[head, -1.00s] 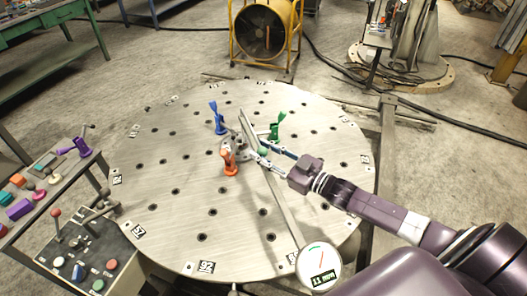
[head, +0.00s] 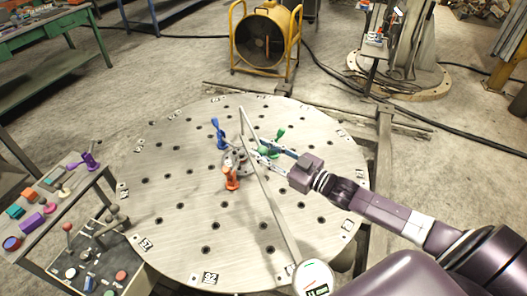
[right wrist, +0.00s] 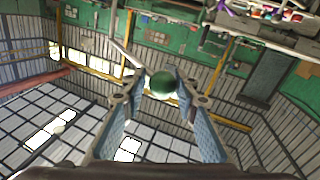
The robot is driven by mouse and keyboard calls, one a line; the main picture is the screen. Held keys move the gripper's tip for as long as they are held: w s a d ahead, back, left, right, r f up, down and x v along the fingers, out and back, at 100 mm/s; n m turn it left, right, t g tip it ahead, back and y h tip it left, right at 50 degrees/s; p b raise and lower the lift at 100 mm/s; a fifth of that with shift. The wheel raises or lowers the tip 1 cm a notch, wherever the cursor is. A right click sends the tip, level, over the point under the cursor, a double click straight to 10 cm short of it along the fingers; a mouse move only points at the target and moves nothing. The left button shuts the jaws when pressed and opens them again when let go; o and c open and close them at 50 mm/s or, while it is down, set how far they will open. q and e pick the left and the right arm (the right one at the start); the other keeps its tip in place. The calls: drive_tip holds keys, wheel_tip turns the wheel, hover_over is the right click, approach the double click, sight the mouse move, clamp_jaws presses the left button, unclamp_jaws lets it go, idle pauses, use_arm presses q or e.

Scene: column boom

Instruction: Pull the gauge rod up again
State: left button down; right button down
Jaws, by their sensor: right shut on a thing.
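My right gripper (head: 261,152) reaches in over the round plate's centre, among the clamps. It is shut on a small round green knob, seen plainly between its fingertips in the right wrist view (right wrist: 162,85). I take this knob as the gauge rod's; the rod's lower part is hidden by the fingers and clamps. A thin pale bar (head: 275,212) slants from above the plate's centre down to a round white dial (head: 313,278) at the front edge. Its display is too small to read surely. My left gripper is not in view.
Blue (head: 218,133), orange (head: 231,178) and green (head: 271,147) clamps stand close around the centre of the round, holed steel plate (head: 180,215). A lever box with buttons (head: 92,268) and a parts bench stand at left. A yellow fan (head: 265,38) stands behind.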

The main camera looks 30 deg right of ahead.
drive_tip(key=shift+a+r, duration=0.1)
drive_tip(key=shift+r, duration=0.3)
drive_tip(key=c, duration=1.6)
unclamp_jaws()
drive_tip(key=shift+f, duration=0.1)
drive_tip(key=shift+s+d+f, duration=0.15)
drive_tip(key=shift+s+d, duration=0.05)
drive_tip(key=shift+s, duration=0.15)
drive_tip(key=v, duration=1.1)
drive_tip(key=shift+s, duration=0.1)
